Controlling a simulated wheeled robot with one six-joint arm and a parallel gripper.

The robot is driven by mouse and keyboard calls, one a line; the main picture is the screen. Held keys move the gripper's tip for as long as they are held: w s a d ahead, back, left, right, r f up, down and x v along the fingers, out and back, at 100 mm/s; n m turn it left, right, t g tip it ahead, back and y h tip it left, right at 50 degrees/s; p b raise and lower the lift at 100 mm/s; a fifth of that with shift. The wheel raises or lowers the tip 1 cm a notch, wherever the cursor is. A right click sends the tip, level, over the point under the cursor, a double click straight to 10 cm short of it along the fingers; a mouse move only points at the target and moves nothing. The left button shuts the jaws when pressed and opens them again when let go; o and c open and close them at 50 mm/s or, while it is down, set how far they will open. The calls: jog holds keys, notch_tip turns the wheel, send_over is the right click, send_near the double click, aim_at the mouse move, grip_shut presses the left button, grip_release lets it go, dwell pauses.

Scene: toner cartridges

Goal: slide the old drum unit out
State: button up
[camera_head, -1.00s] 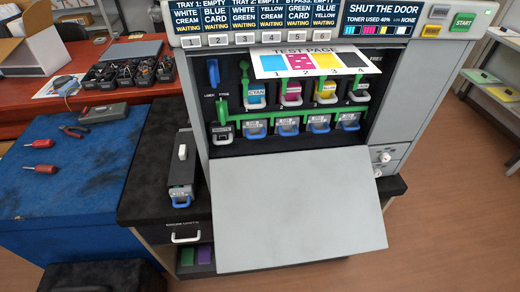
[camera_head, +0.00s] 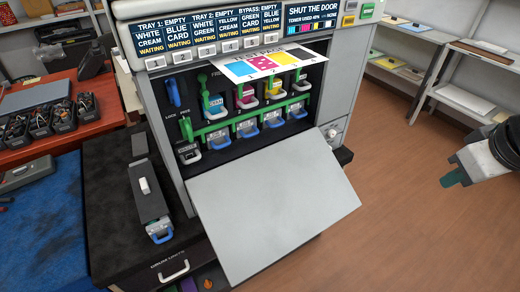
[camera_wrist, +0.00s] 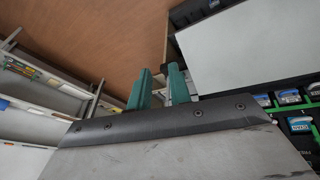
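The printer (camera_head: 345,85) stands with its front door (camera_head: 275,205) folded down. Inside, several drum units with blue handles (camera_head: 247,129) sit in a row below the toner cartridges (camera_head: 245,98). I cannot tell which drum is the old one. A green bar (camera_head: 231,124) with an upright lever (camera_head: 186,129) runs along the row. A long dark unit with a blue handle (camera_head: 159,232) lies on the black cabinet at left. My gripper (camera_head: 452,179) is at the right, away from the printer. The wrist view shows its two green fingers (camera_wrist: 159,70) apart and empty.
A test page (camera_head: 262,66) with colour squares lies above the cartridges. A blue lever (camera_head: 173,92) is at the opening's left. The black cabinet (camera_head: 110,225) has a drawer handle (camera_head: 172,270). Shelves (camera_head: 405,70) stand at the back right. The floor at right is clear.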

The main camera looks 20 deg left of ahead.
jog(key=w+a+f+n+t+y, duration=0.2)
jog(key=w+a+f+n, duration=0.2)
jog(key=w+a+n, duration=0.3)
jog(key=n+t+y, duration=0.3)
jog(key=n+y, duration=0.6)
jog(key=n, duration=0.6)
send_near(253, 134)
jog(key=shift+s+a+f, duration=0.1)
jog(key=shift+s+f, duration=0.05)
jog(key=shift+f, duration=0.35)
jog(key=shift+t, duration=0.3)
jog(key=x, duration=1)
jog(key=shift+s+r, duration=0.1)
grip_shut()
